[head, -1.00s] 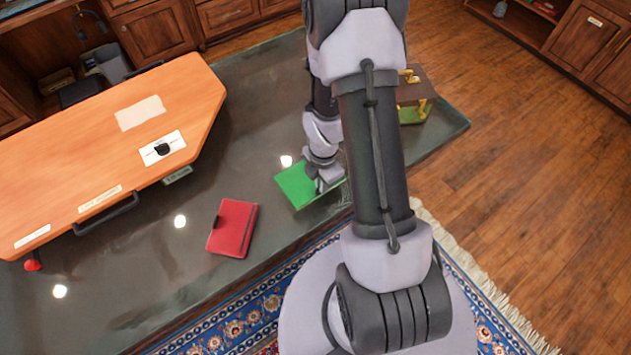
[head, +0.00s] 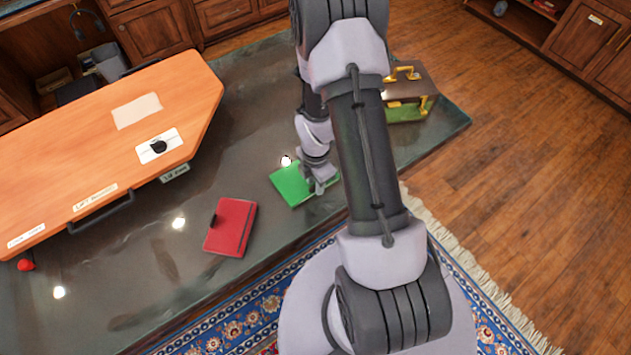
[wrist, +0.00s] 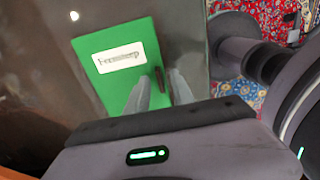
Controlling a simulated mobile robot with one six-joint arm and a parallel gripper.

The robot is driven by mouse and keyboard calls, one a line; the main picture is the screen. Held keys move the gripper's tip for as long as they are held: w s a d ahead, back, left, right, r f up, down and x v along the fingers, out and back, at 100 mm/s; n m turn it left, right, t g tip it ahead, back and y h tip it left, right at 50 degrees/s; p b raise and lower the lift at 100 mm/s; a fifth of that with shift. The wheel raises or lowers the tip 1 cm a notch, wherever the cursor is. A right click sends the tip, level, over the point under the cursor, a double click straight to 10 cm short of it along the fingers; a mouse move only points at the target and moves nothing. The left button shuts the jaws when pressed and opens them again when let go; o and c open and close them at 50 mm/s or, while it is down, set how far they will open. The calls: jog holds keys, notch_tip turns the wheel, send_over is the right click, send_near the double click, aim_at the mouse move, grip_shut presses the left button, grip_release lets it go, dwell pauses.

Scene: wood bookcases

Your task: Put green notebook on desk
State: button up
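The green notebook (head: 289,184) lies flat on the dark, glossy desk top (head: 250,130). In the wrist view the green notebook (wrist: 105,88) shows a white label with lettering and a short dark strip near one edge. My gripper (head: 320,186) is low over the notebook's right part. In the wrist view my gripper (wrist: 159,76) has two grey fingers set apart over the cover, with the dark strip between their tips. It is open; I cannot tell whether the fingers touch the cover. Part of the notebook is hidden by the gripper and arm.
A red notebook (head: 231,228) lies left of the green one. A large orange board (head: 90,150) with a black handle covers the left side. A brown box with yellow fittings (head: 412,88) stands at the right end. Bare desk lies between the board and the notebooks.

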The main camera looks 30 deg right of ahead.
jog(key=a+r+m+t+p, duration=0.1)
jog(key=a+r+m+p, duration=0.15)
jog(key=r, duration=0.95)
jog(key=a+r+m+t+p, duration=0.15)
jog(key=r+m, duration=0.25)
jog(key=r, duration=0.8)
jog(key=s+a+r+m+t+y, duration=0.1)
jog(key=s+a+r+m, duration=0.5)
jog(key=r+m, duration=0.2)
jog(key=s+a+r+m+t+y, duration=0.1)
jog(key=s+a+r+m+t, duration=0.1)
jog(key=s+a+r+m, duration=0.4)
notch_tip(320, 180, up, 4)
jog(key=shift+s+a+f+m, duration=0.25)
jog(key=shift+s+m, duration=0.15)
jog(key=shift+m, duration=0.75)
